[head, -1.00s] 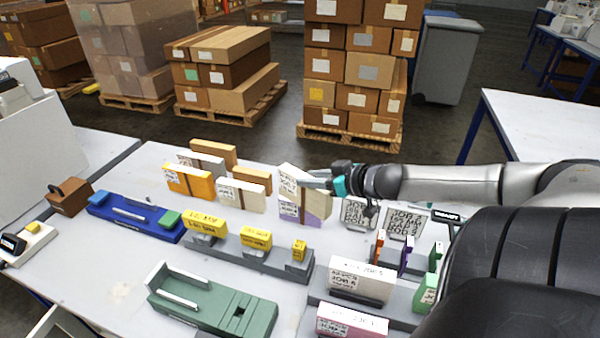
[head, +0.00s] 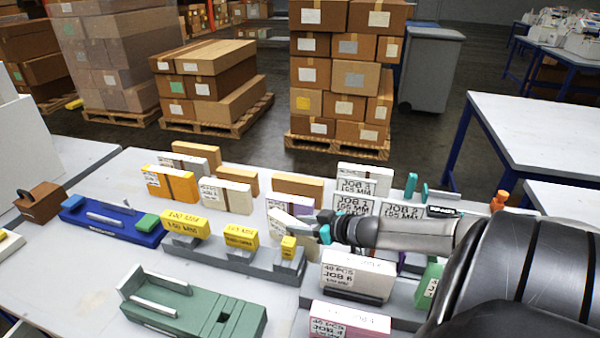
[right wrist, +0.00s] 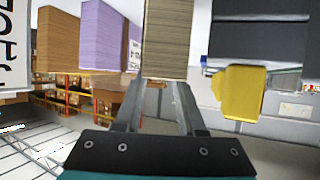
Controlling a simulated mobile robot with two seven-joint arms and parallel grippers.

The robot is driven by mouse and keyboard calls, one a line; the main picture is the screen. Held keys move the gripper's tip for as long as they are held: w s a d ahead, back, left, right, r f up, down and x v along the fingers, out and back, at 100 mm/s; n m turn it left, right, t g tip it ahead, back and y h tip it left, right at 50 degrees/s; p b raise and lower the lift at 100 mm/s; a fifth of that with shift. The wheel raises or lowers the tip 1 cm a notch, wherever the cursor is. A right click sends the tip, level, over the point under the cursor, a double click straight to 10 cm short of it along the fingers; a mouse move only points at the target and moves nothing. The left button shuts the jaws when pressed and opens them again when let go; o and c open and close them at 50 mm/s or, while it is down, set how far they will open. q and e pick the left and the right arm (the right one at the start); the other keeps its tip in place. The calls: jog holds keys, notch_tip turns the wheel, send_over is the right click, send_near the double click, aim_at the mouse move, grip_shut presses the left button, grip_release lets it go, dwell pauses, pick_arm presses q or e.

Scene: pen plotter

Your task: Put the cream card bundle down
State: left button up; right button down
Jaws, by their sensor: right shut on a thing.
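My right gripper (head: 318,228) is shut on the cream card bundle (head: 286,220), at the middle of the table. The bundle is partly covered by the gripper and looks tilted in the head view. In the right wrist view, the stacked card edges of the cream card bundle (right wrist: 167,38) show between the two fingers (right wrist: 160,105). A purple bundle (right wrist: 106,36) is beside it there, and also shows behind it in the head view (head: 276,203). I cannot tell whether the held bundle touches the table. My left gripper is not in view.
A grey stand with yellow blocks (head: 240,232) lies close in front of the held bundle. Orange (head: 170,183) and cream-and-brown (head: 227,195) bundles stand left. White job-labelled blocks (head: 357,270) are at the right. A green tray (head: 195,305) is at the front.

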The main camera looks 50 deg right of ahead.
jog(key=shift+f, duration=0.15)
jog(key=c, duration=0.5)
grip_release()
